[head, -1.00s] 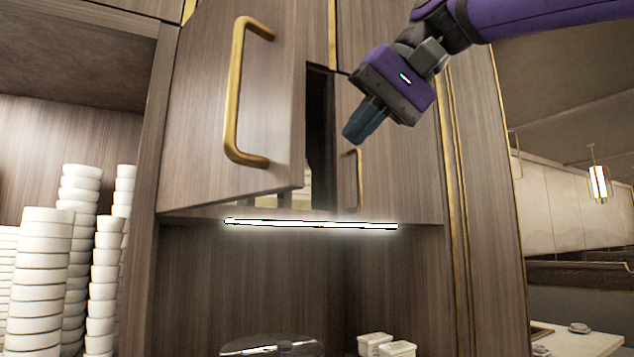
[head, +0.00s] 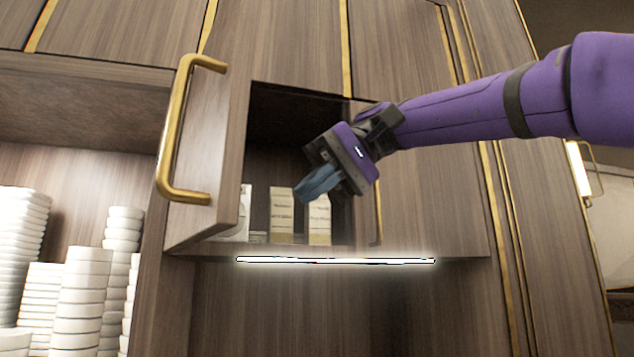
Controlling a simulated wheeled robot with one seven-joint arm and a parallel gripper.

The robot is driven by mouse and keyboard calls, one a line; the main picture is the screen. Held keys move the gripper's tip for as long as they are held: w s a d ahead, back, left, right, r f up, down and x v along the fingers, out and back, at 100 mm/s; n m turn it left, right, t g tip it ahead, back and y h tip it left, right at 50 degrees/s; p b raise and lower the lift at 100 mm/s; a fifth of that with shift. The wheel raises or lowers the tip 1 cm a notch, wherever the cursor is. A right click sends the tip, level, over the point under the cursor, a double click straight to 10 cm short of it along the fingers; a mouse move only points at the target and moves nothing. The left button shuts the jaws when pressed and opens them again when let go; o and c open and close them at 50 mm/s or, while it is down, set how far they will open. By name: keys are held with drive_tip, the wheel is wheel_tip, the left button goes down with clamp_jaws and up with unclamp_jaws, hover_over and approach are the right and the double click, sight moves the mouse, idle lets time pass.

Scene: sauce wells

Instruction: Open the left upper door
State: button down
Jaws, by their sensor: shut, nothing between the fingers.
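The left upper door (head: 212,135) is a brown wood panel with a long brass handle (head: 172,130). It stands swung well out from the cabinet, hinged at the left. The cabinet opening (head: 290,125) shows to its right, with small pale boxes (head: 282,215) on its floor. My gripper (head: 310,188) is shut and empty. In the picture it lies in front of the opening, to the right of the door's free edge and apart from the handle. Whether its fingertips reach inside the cabinet, I cannot tell.
The right upper door (head: 415,130) is closed, and my arm crosses in front of it. A lit strip (head: 335,261) runs under the cabinet. Stacks of white bowls (head: 85,300) stand on the open shelving at the left.

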sight(204, 195)
drive_tip(key=s+a+f, duration=0.4)
drive_tip(key=a, duration=0.3)
drive_tip(key=shift+s+a+f, duration=0.2)
drive_tip(key=shift+s+a, duration=0.05)
drive_tip(key=s+a+m, duration=0.1)
drive_tip(key=s+a, duration=0.3)
drive_tip(key=a, duration=0.2)
drive_tip(key=shift+a+t+y, duration=0.25)
drive_tip(key=shift+t+y, duration=0.05)
drive_tip(key=shift+t, duration=0.1)
drive_tip(key=shift+d, duration=0.15)
